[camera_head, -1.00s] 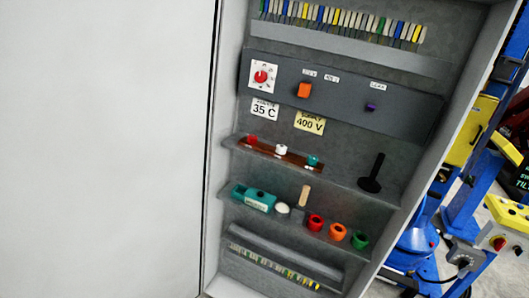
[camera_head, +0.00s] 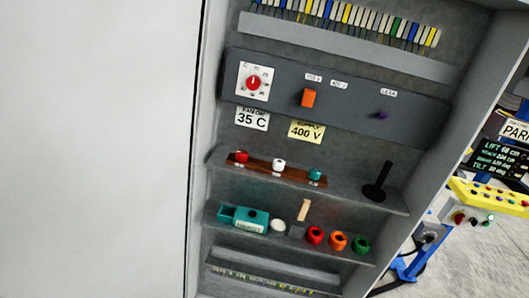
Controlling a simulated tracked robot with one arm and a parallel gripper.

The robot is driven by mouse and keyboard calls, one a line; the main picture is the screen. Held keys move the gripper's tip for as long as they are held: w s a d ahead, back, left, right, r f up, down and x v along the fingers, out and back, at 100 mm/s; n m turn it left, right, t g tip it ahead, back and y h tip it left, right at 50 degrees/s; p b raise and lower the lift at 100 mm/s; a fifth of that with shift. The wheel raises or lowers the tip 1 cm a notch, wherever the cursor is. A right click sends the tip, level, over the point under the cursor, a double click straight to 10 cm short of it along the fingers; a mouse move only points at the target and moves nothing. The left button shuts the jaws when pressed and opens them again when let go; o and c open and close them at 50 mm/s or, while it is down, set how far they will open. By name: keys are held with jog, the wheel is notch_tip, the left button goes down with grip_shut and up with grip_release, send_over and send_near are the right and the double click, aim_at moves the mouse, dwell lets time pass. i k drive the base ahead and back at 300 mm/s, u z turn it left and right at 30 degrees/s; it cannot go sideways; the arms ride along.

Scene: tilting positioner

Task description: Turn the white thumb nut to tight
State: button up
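The white thumb nut (camera_head: 279,164) sits in the middle of a brown strip (camera_head: 259,169) on the upper shelf of an open grey cabinet. A red nut (camera_head: 239,157) is to its left and a teal nut (camera_head: 315,175) to its right on the same strip. Small labels below the nuts are too small to read. Whether the white nut is tight cannot be told. My gripper is not in view.
A black upright handle (camera_head: 377,184) stands on the upper shelf's right. The lower shelf holds a teal box (camera_head: 243,218) and red, orange and green rings (camera_head: 338,241). The cabinet door (camera_head: 95,150) fills the left. A yellow control box (camera_head: 487,196) is at right.

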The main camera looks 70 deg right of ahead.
aim_at(278, 164)
jog(key=z, duration=0.5)
jog(key=i, duration=1.35)
jog(key=z, duration=0.75)
